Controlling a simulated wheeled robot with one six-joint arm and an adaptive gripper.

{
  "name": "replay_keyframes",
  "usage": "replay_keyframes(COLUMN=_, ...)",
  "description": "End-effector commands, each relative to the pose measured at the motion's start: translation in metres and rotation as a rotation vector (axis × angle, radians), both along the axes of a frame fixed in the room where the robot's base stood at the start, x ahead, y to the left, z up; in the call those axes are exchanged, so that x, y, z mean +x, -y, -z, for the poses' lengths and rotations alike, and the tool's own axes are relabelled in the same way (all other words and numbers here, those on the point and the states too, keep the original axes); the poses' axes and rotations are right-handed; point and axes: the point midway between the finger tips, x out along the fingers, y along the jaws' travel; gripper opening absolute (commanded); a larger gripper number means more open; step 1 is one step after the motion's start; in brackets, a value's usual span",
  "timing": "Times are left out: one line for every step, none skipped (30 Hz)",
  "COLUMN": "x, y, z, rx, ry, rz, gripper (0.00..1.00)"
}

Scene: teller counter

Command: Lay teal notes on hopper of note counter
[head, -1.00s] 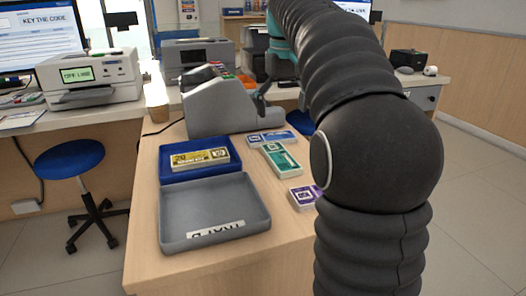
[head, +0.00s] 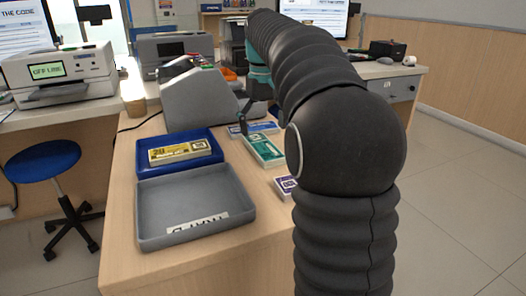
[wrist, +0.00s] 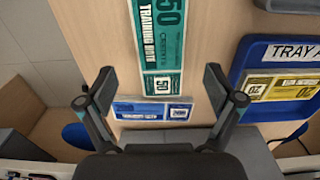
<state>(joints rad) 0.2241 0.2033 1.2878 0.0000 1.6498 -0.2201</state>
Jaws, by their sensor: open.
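The teal notes (head: 263,150) lie flat on the wooden desk as a banded bundle, right of the blue tray. In the wrist view the teal bundle (wrist: 158,45) runs from the top edge to between my fingertips. My gripper (wrist: 160,75) is open and empty, with one finger on each side of the bundle's near end. In the head view my gripper (head: 244,118) is partly hidden by my arm, above the far end of the teal notes. The grey note counter (head: 197,98) stands at the back of the desk; its hopper is hard to make out.
A blue note bundle (wrist: 152,111) lies just beyond the teal one. A purple bundle (head: 285,184) lies nearer, partly behind my arm. The blue tray (head: 150,138) holds yellow notes (head: 180,152). An empty grey tray (head: 190,208) sits in front of it.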

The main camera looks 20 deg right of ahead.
Motion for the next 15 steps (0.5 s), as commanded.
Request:
replay_keyframes(x=0.000, y=0.000, z=0.008, rx=0.001, ry=-0.003, rz=0.000, gripper=0.92)
replay_keyframes(x=0.001, y=0.000, z=0.013, rx=0.001, ry=-0.003, rz=0.000, gripper=0.92)
replay_keyframes(x=0.001, y=-0.001, z=0.019, rx=0.001, ry=-0.003, rz=0.000, gripper=0.92)
replay_keyframes(x=0.002, y=-0.001, z=0.024, rx=0.001, ry=-0.003, rz=0.000, gripper=0.92)
replay_keyframes(x=0.002, y=-0.001, z=0.028, rx=0.001, ry=-0.003, rz=0.000, gripper=0.92)
replay_keyframes(x=0.002, y=-0.001, z=0.033, rx=0.000, ry=-0.002, rz=0.000, gripper=0.92)
replay_keyframes(x=0.002, y=-0.001, z=0.036, rx=0.000, ry=-0.002, rz=0.000, gripper=0.92)
replay_keyframes(x=0.002, y=-0.001, z=0.039, rx=0.001, ry=-0.003, rz=0.000, gripper=0.92)
replay_keyframes(x=0.002, y=-0.001, z=0.042, rx=0.000, ry=-0.002, rz=0.000, gripper=0.92)
replay_keyframes(x=0.002, y=-0.001, z=0.043, rx=0.000, ry=-0.001, rz=0.000, gripper=0.92)
replay_keyframes(x=0.002, y=-0.001, z=0.045, rx=0.000, ry=-0.001, rz=0.000, gripper=0.92)
replay_keyframes(x=0.002, y=-0.001, z=0.045, rx=0.000, ry=-0.001, rz=0.000, gripper=0.92)
replay_keyframes(x=0.002, y=-0.001, z=0.046, rx=0.000, ry=-0.001, rz=0.000, gripper=0.92)
replay_keyframes(x=0.002, y=-0.001, z=0.046, rx=0.000, ry=-0.001, rz=0.000, gripper=0.92)
replay_keyframes(x=0.002, y=-0.001, z=0.045, rx=0.000, ry=0.000, rz=0.000, gripper=0.92)
